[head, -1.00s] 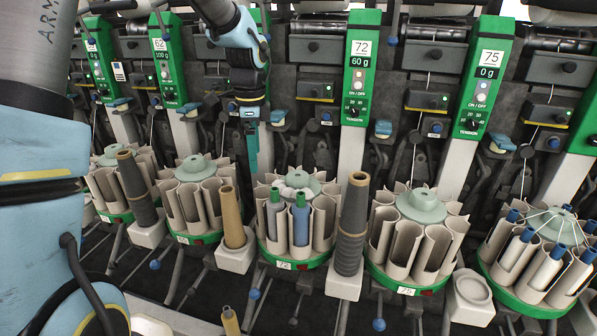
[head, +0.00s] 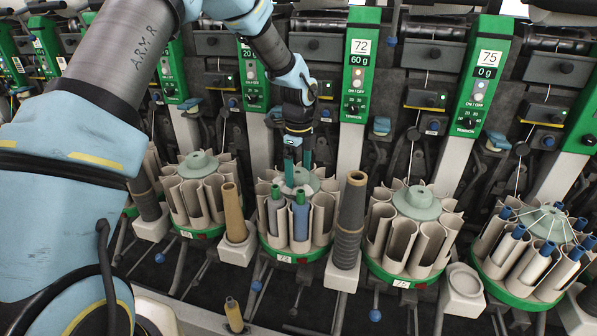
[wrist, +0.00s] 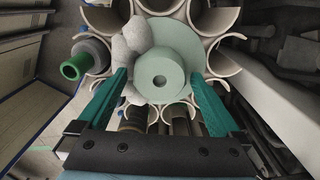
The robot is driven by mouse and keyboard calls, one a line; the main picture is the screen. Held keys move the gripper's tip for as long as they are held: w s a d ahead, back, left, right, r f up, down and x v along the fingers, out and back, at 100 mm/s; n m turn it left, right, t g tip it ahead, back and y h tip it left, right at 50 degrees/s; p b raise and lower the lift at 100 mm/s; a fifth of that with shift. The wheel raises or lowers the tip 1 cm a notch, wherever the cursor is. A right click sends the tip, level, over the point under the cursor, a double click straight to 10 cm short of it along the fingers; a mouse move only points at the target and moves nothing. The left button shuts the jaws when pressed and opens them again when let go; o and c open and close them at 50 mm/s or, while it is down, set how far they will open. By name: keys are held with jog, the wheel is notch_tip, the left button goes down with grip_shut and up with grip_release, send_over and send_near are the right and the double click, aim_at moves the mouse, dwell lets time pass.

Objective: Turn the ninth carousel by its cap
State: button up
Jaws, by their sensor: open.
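My gripper (head: 298,162) is open, its two teal fingers pointing down over the cap (head: 314,183) of the middle carousel (head: 292,254), below the panel marked 72. In the wrist view my fingers (wrist: 160,76) stand on either side of the round grey-green cap (wrist: 160,50), with gaps showing. I cannot tell how far they reach down beside it. A pale grey lumpy mass (wrist: 130,50) lies against the cap's left side, near the left finger. This carousel holds bobbins with green tips (head: 300,215); one also shows in the wrist view (wrist: 85,62).
Similar carousels stand left (head: 198,205) and right (head: 415,235); the far right one (head: 535,255) holds blue-tipped bobbins with threads. A tall grey cone (head: 350,225) and a tan cone (head: 233,212) stand close on either side. Green panels (head: 360,70) rise behind.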

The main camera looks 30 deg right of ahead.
jog(key=shift+f, duration=0.5)
grip_shut()
dwell(0.6)
